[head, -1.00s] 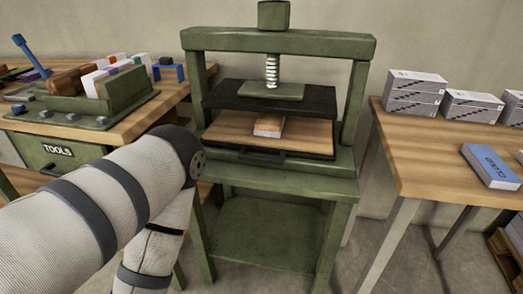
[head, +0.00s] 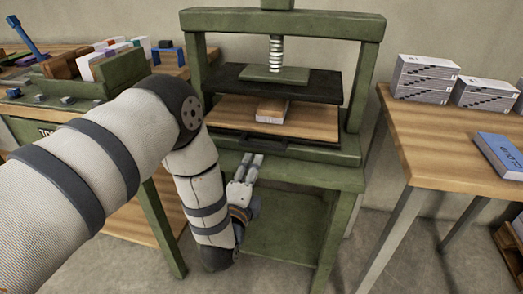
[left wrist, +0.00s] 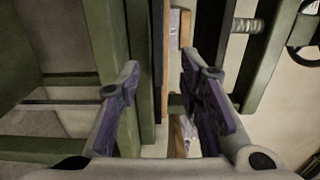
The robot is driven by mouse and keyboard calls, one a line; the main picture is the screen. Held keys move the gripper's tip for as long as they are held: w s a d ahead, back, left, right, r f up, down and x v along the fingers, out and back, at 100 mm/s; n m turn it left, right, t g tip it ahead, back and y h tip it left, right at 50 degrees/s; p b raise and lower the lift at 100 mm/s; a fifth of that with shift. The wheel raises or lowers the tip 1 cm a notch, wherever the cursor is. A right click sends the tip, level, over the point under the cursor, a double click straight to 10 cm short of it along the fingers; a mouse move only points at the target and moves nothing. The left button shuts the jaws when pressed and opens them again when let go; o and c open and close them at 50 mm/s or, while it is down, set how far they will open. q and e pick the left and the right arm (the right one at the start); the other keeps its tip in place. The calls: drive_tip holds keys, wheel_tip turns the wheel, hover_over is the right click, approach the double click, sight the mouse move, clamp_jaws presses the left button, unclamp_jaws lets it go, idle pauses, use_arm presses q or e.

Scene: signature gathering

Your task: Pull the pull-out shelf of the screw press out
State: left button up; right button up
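The green screw press (head: 195,75) stands in the middle of the head view. Its pull-out shelf (head: 308,122) is a wooden board with a dark front edge, under the black pressing plate (head: 320,85). A dark handle (head: 262,142) runs along the shelf's front. A small book block (head: 271,109) lies on the shelf. My left gripper (head: 250,160) is just in front of and below the handle, pointing toward the press. In the left wrist view its fingers (left wrist: 160,64) are apart, with the shelf's edge beyond them; I cannot tell whether they touch the handle. My right gripper is not in view.
A wooden table with a green tool rack (head: 125,82) stands at left. A wooden table (head: 440,150) at right holds boxes (head: 425,80) and a blue book (head: 498,157). The press's lower green shelf (head: 285,230) looks empty.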

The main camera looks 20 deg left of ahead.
sight(261, 148)
use_arm(q)
drive_tip(key=w, duration=0.3)
drive_tip(key=w+a, duration=0.1)
drive_tip(key=w, duration=0.2)
drive_tip(key=w+b, duration=0.1)
drive_tip(key=w, duration=0.1)
drive_tip(key=shift+w+a+f, duration=0.15)
drive_tip(key=shift+w+f, duration=0.05)
drive_tip(key=shift+w, duration=0.2)
drive_tip(key=shift+w+r, duration=0.1)
drive_tip(key=shift+w, duration=0.2)
drive_tip(key=shift+c, duration=0.5)
clamp_jaws()
